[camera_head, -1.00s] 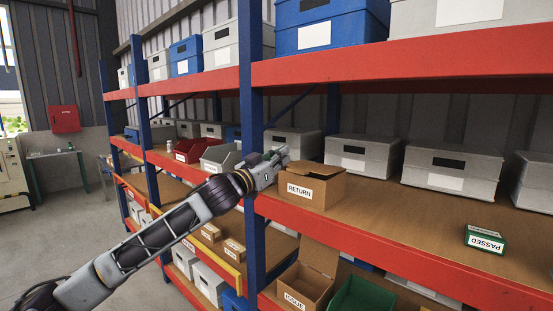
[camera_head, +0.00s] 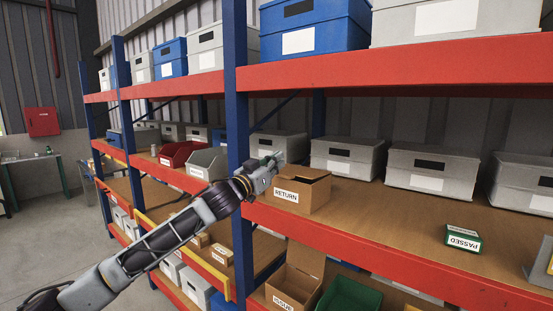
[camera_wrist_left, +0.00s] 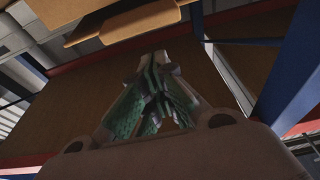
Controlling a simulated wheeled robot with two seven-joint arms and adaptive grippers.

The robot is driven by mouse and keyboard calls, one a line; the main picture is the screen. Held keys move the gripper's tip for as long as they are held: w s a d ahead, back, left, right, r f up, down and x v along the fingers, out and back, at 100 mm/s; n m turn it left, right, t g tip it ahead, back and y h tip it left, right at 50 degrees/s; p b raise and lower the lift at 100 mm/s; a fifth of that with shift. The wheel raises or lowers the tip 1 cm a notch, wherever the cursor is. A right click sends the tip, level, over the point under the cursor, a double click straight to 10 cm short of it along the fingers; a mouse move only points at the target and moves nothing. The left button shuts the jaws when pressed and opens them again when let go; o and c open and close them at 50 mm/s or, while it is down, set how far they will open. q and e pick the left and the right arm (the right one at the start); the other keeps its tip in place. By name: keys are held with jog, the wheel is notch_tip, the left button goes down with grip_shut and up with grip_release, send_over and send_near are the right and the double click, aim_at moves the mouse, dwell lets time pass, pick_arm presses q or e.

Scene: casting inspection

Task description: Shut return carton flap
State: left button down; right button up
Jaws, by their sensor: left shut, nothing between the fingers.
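The brown return carton (camera_head: 316,194), with a white RETURN label on its front, stands on the middle shelf near the blue upright. Its top looks partly open, with a brown flap (camera_head: 303,171) along the top; the flap's exact angle is hard to tell. My left gripper (camera_head: 274,159) is shut and empty, just left of the carton's top edge and slightly above it. Whether it touches the carton cannot be told. In the left wrist view, the closed green-padded fingers (camera_wrist_left: 154,70) point toward brown board surfaces near the top. My right gripper is not in view.
A blue upright (camera_head: 237,100) stands close behind my left wrist. Grey lidded boxes (camera_head: 345,157) line the back of the shelf. A green PASSED box (camera_head: 463,238) lies to the right, with bare shelf between. An ISSUE carton (camera_head: 293,287) and green bin (camera_head: 347,297) sit below.

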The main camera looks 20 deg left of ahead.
pick_arm(q)
jog(key=shift+f, duration=1.05)
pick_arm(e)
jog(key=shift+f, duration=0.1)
pick_arm(q)
jog(key=shift+s+f+t+h+b, duration=0.15)
jog(key=shift+f+t+b, duration=0.4)
jog(key=shift+b, duration=1.25)
jog(key=shift+s+f+t+h+b, duration=0.15)
jog(key=shift+f+b, duration=0.65)
jog(key=shift+b, duration=1)
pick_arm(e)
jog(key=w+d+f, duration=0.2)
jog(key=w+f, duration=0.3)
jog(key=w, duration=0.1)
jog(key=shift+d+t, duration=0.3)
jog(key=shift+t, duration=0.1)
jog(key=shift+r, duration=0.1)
